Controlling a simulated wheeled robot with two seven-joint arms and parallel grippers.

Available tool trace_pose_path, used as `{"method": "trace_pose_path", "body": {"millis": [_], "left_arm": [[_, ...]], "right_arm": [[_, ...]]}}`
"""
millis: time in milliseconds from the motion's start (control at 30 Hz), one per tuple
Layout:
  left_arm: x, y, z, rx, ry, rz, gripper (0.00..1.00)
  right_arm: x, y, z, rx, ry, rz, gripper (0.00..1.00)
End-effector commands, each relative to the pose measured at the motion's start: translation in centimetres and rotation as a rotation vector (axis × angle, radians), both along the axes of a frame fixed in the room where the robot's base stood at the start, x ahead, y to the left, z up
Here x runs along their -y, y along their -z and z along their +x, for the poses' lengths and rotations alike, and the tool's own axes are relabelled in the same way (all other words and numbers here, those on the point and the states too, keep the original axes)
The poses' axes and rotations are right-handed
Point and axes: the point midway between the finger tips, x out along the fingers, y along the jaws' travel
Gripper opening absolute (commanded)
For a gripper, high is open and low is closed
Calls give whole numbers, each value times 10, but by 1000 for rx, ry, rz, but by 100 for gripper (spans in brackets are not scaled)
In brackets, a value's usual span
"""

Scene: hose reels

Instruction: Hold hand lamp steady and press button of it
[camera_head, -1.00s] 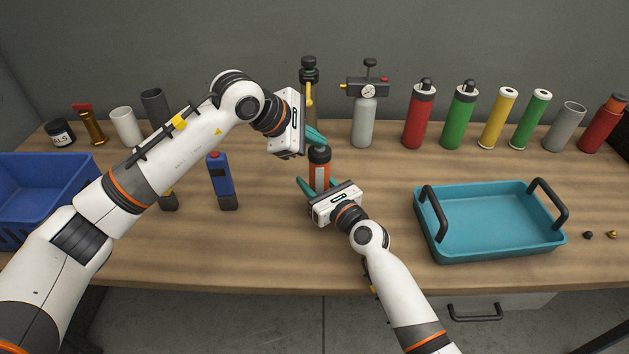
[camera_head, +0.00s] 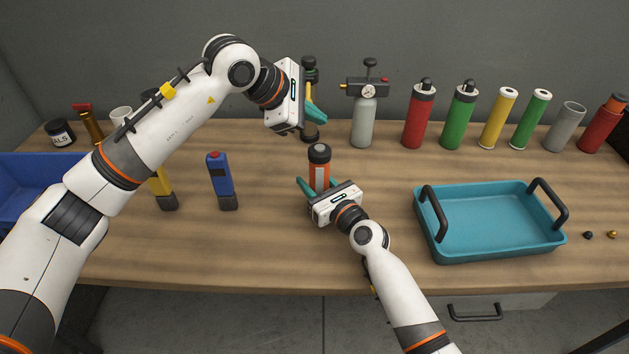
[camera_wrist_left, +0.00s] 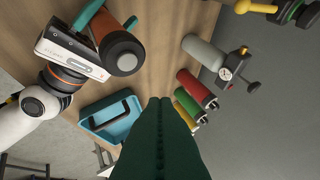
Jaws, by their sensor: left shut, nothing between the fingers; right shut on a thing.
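The hand lamp (camera_head: 319,170), an orange cylinder with a dark cap and a pale label, stands upright near the middle of the table. My right gripper (camera_head: 317,187) is shut around its lower body from the front. My left gripper (camera_head: 316,113) is shut and empty, above and behind the lamp's cap, apart from it. In the left wrist view the lamp's dark round top (camera_wrist_left: 124,54) shows at upper left beside the right gripper (camera_wrist_left: 88,48). The left gripper's closed green fingers (camera_wrist_left: 160,140) fill the lower middle.
A blue-and-black tool (camera_head: 220,182) and a yellow one (camera_head: 163,190) stand to the left. A teal tray (camera_head: 490,250) with black handles is at right, a blue crate (camera_head: 30,190) at far left. A gauge bottle (camera_head: 364,120) and several coloured cylinders line the back.

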Motion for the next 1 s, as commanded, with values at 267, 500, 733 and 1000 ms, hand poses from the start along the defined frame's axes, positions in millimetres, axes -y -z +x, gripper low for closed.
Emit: {"method": "trace_pose_path", "body": {"millis": [267, 500, 733, 1000], "left_arm": [[0, -19, 0, 1, 1, 0, 0], [0, -19, 0, -1, 1, 0, 0], [0, -19, 0, -1, 1, 0, 0], [0, -19, 0, 0, -1, 1, 0]], "right_arm": [[0, 0, 0, -1, 0, -1, 14], [0, 0, 0, 0, 0, 0, 46], [0, 0, 0, 0, 0, 0, 68], [3, 0, -4, 0, 0, 1, 68]]}}
